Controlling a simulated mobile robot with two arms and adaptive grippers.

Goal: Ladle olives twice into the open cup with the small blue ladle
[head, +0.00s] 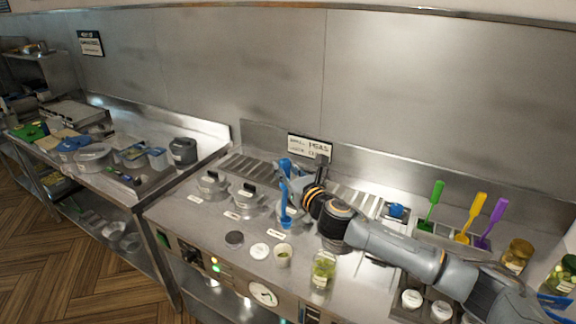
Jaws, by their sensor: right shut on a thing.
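My right arm reaches in from the right, and its gripper (294,189) is shut on the small blue ladle (287,203). The ladle is about upright, handle up and bowl low, in front of or over the third round well (292,212) in the counter; I cannot tell whether the bowl is inside it. The gripper partly hides that well. The open cup (283,256) stands at the front of the counter with something green in it. My left gripper is not in view.
Two lidded wells (247,197) lie left of the ladle. A dark lid (234,240), a white lid (260,251) and a jar of green pieces (323,268) stand near the cup. Green, yellow and purple utensils (463,237) stand at the right. A sign (311,147) stands behind.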

